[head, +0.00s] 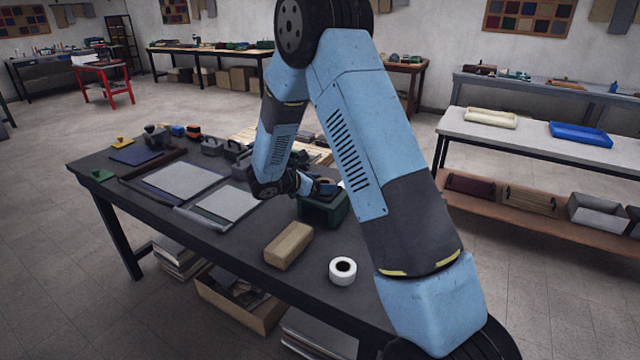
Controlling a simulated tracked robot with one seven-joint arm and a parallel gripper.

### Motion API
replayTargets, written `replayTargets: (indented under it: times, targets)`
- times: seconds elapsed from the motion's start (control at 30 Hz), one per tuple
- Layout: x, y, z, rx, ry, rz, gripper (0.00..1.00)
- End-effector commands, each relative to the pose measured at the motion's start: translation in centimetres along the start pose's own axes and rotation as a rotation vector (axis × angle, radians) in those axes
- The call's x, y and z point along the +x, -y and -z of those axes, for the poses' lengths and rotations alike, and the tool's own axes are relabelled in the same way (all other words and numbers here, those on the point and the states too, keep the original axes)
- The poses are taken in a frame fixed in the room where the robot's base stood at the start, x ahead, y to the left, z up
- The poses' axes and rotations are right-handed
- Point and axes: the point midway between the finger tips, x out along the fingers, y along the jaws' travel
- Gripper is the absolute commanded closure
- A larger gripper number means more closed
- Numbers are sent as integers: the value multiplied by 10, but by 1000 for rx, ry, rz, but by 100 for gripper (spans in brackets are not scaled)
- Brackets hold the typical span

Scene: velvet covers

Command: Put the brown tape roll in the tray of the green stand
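The green stand (324,216) is on the dark workbench, right of the grey-topped boards. My arm reaches over the bench from the right, and my gripper (322,186) is at the top of the stand. A small brownish patch shows at the fingers. It may be the brown tape roll, but it is too small and covered to be sure. I cannot tell whether the fingers are open or shut, or whether anything lies in the stand's tray. No other brown tape roll is visible.
A white tape roll (342,270) and a tan block (288,246) lie near the bench's front edge. Two grey-topped boards (180,180) lie left of the stand. Several small tools stand at the bench's back. My arm hides part of the bench's right side.

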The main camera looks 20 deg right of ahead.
Motion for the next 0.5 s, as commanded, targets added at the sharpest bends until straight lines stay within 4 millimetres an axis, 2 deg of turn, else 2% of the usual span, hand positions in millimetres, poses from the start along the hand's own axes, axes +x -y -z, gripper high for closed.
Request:
replayTargets:
  times: [0.03, 0.2, 0.5]
  targets:
    - [0, 0, 0, 0, 0, 0, 19]
    - [0, 0, 0, 0, 0, 0, 3]
    - [-1, 0, -3, 1, 0, 0, 3]
